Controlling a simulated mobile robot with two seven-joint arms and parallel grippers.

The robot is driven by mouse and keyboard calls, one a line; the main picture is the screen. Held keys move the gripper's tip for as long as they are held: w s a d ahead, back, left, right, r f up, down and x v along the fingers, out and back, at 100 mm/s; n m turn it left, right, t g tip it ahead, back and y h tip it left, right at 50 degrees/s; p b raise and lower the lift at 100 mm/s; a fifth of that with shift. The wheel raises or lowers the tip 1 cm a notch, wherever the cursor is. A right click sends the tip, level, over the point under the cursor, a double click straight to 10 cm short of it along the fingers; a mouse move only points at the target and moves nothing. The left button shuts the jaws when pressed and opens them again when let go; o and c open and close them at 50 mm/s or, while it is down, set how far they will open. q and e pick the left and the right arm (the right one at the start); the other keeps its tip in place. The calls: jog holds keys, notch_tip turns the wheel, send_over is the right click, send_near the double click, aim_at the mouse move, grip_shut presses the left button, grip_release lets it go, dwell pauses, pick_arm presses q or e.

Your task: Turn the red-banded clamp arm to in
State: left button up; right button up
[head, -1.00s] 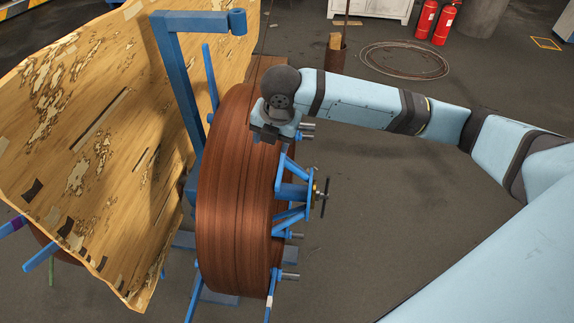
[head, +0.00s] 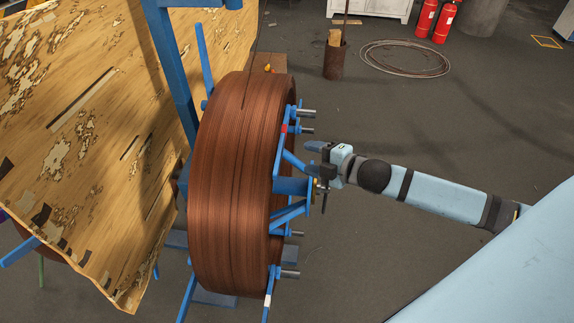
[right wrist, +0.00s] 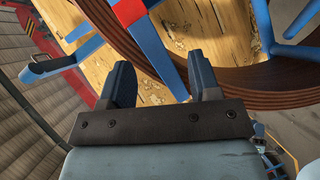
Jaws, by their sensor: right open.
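The clamp arm with the red band (head: 284,129) is a blue bar on the near face of the copper-brown pipe coil (head: 232,190), near its upper right edge. The red band also shows at the top of the right wrist view (right wrist: 129,11). My right gripper (head: 315,162) is open and empty, right of the coil, below and right of the red band, close to the blue hub. In the right wrist view its two dark fingers (right wrist: 162,80) are spread, with the red band beyond them. My left gripper is not in view.
The blue hub (head: 292,186) with spokes and metal pins sticks out of the coil's right side. A blue post (head: 172,70) and a worn wooden sheet (head: 90,130) stand to the left.

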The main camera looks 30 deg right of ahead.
aim_at(281, 157)
jog(key=shift+s+d+n+g+y+b, duration=1.45)
jog(key=shift+s+d+n+y, duration=0.8)
jog(key=shift+n+y, duration=2.2)
pick_arm(q)
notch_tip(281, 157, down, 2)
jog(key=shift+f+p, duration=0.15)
jog(key=shift+p, duration=0.6)
pick_arm(e)
jog(key=shift+n+h, duration=0.25)
jog(key=shift+h, duration=0.1)
jog(key=x, duration=1.2)
jog(key=shift+w+a, duration=0.1)
jog(key=shift+w, duration=0.4)
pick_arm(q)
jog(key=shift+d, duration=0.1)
pick_arm(e)
grip_shut()
jog(key=shift+f, duration=0.1)
